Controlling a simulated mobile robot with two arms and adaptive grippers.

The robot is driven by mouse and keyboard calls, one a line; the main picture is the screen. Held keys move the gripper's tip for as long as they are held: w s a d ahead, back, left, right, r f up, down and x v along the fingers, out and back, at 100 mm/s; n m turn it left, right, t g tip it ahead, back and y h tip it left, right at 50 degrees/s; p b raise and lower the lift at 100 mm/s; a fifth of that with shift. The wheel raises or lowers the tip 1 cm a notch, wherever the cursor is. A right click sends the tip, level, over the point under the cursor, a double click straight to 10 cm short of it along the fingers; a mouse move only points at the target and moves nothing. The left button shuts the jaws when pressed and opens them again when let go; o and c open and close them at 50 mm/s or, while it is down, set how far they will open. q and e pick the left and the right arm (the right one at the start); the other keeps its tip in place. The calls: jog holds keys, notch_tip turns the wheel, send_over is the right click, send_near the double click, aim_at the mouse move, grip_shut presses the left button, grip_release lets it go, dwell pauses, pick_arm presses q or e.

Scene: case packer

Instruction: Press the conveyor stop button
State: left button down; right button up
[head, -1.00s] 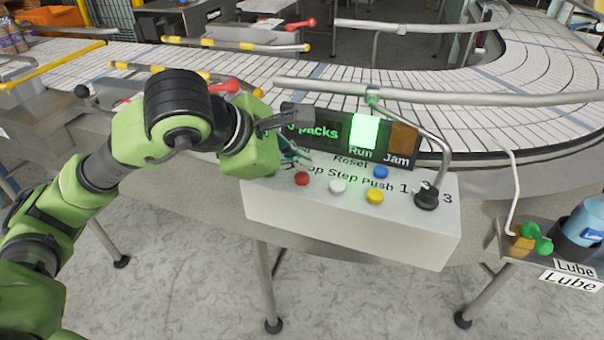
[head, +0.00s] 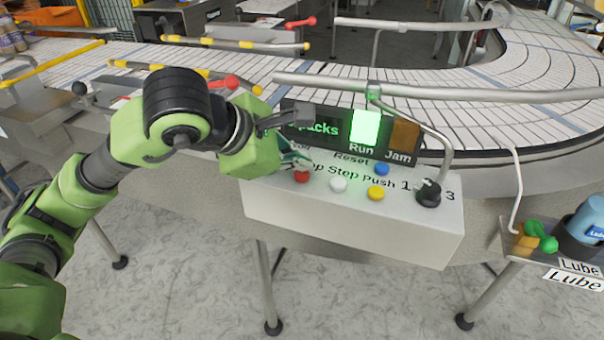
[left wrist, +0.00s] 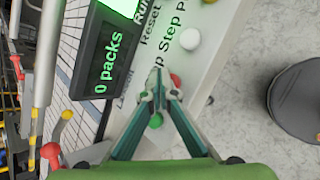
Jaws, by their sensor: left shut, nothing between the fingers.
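The control box (head: 350,225) has a red button (head: 302,177) under a partly covered label ending in "op". My left gripper (head: 302,163) is shut and empty, its tips just above and behind the red button. In the left wrist view the shut fingertips (left wrist: 158,88) lie right beside the red button (left wrist: 176,80); I cannot tell whether they touch it. A green button (left wrist: 155,120) shows between the fingers there. A white button (head: 338,185), a yellow button (head: 376,193) and a blue button (head: 381,169) sit further right. My right gripper is not in view.
A display with a lit green "Run" lamp (head: 365,127) and an unlit amber "Jam" lamp (head: 404,136) stands behind the buttons. A black selector knob (head: 428,194) is at the box's right. A metal rail (head: 450,94) and the conveyor (head: 420,70) lie behind.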

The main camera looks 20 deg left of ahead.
aim_at(300, 174)
pick_arm(q)
jog(key=shift+f+b, duration=0.55)
jog(key=shift+b, duration=0.2)
dwell(0.8)
jog(key=shift+r, duration=0.1)
jog(key=shift+r+p, duration=0.55)
jog(key=shift+r, duration=0.35)
jog(key=shift+r, duration=0.1)
jog(key=shift+r+p, duration=1.5)
jog(key=shift+r, duration=0.95)
